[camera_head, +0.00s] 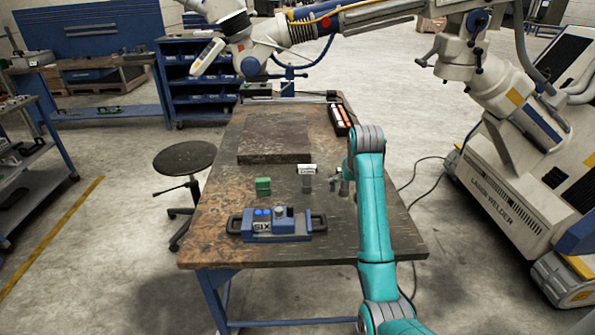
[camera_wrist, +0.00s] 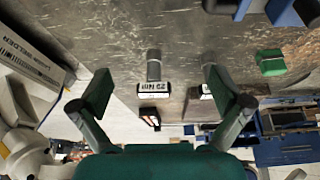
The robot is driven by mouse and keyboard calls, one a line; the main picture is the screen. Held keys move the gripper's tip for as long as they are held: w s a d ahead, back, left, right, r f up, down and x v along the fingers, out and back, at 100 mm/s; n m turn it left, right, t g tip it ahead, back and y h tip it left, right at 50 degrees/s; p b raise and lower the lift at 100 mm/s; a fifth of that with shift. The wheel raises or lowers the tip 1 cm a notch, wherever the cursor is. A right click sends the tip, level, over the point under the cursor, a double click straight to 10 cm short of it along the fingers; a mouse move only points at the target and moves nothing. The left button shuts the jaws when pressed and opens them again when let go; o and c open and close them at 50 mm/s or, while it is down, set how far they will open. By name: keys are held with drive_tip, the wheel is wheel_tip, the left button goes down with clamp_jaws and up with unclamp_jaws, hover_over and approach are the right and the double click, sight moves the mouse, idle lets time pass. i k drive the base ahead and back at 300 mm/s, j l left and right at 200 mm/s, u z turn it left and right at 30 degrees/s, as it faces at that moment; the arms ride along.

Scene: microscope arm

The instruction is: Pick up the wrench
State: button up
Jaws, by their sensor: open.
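What appears to be the wrench (camera_head: 307,183) is on the worktable, a short dark grey piece with a white label at its far end. In the wrist view the wrench (camera_wrist: 154,68) shows its "25 Nm" label and appears between the finger lines. I cannot tell whether it stands or lies. Another white-labelled piece (camera_wrist: 205,91) is partly hidden behind the right finger.
A green block (camera_head: 263,186) sits left of the wrench. A blue device with handles (camera_head: 270,224) lies nearer the front. A dark plate (camera_head: 275,140) and a tray of orange-and-white items (camera_head: 340,118) are farther back. A large robot arm hangs beyond.

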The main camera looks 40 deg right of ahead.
sight(307, 170)
drive_tip(key=i+l, duration=0.1)
drive_tip(key=i, duration=0.65)
drive_tip(key=i+l, duration=0.25)
drive_tip(key=i, duration=0.1)
